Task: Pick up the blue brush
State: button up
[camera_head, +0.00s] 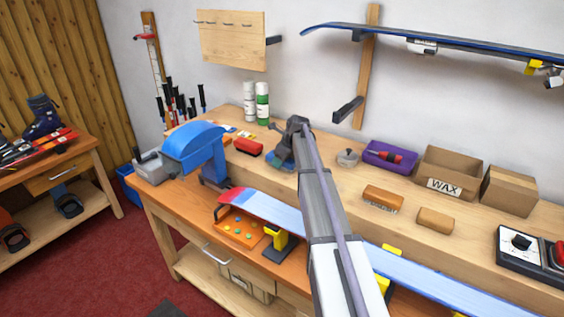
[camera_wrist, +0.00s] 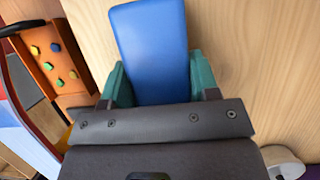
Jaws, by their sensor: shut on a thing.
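The blue brush (camera_wrist: 152,50) shows in the wrist view as a smooth blue block between the teal fingers of my gripper (camera_wrist: 160,82). The fingers are closed on its two sides. The underside of the brush is hidden, and I cannot tell whether it touches the wood below. In the head view my gripper (camera_head: 281,158) points down over the raised back shelf of the bench, right of the red block. Only a little blue shows there, mostly hidden by the gripper.
A red block (camera_head: 248,147) lies left of my gripper; a round grey tin (camera_head: 347,157) and purple tray (camera_head: 377,160) lie right. A brown brush (camera_head: 382,198) and tan block (camera_head: 435,220) lie nearer. A blue ski (camera_head: 420,271) runs along the front; two bottles stand behind.

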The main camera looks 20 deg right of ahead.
jog(key=shift+r, duration=0.1)
notch_tip(320, 180, up, 11)
jog(key=p, duration=1.1)
jog(key=shift+f, duration=0.3)
